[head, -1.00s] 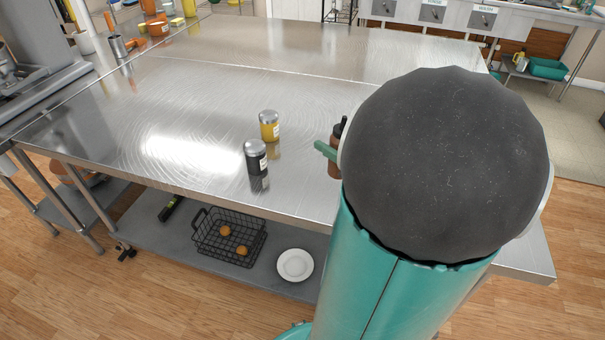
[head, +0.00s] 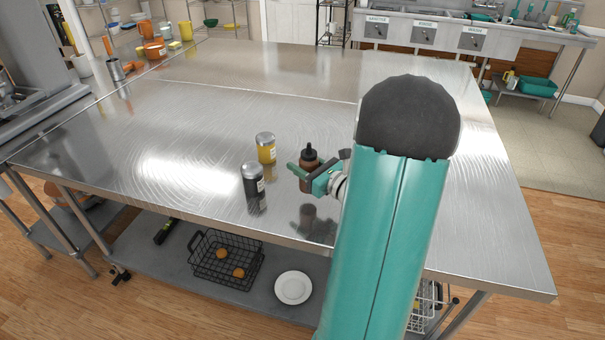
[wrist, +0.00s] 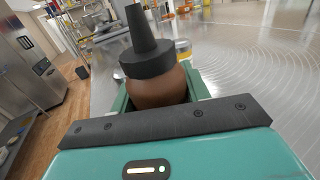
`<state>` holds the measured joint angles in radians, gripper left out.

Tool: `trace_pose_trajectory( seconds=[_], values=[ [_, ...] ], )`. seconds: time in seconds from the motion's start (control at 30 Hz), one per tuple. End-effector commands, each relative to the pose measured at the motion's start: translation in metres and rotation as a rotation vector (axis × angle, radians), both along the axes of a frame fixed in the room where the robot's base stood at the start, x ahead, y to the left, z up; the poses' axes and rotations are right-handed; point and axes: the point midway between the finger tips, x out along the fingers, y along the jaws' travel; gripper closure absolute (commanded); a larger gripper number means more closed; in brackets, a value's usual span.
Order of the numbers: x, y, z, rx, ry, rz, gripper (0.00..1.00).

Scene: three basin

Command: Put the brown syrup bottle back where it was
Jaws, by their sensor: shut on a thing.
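The brown syrup bottle (head: 309,157) has a dark nozzle cap and is upright over the steel table (head: 200,110), right of two jars. My gripper (head: 303,176) is shut around its body. In the wrist view the bottle (wrist: 158,85) sits between the green fingers, its cap pointing up. I cannot tell whether its base touches the table. A yellow jar (head: 266,148) with a silver lid stands just left of the bottle. A black jar (head: 253,181) stands nearer the front edge, left of the gripper.
The table is bare to the left and behind the jars. On the lower shelf (head: 160,262) are a black wire basket (head: 226,262) and a white plate (head: 293,287). Orange and yellow containers (head: 155,50) stand far left. Sinks (head: 425,32) line the back.

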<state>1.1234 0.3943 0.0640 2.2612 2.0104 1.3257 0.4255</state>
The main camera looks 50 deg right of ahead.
Motion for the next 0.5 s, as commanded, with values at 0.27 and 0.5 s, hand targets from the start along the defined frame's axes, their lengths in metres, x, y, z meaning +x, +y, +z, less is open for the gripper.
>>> trace_pose_trajectory(
  seconds=[0.27,0.5],
  values=[
    [0.008,-0.003,-0.027,0.005,0.001,-0.001,0.81],
    [0.008,-0.002,-0.039,-0.001,-0.001,-0.001,0.81]
  ],
)
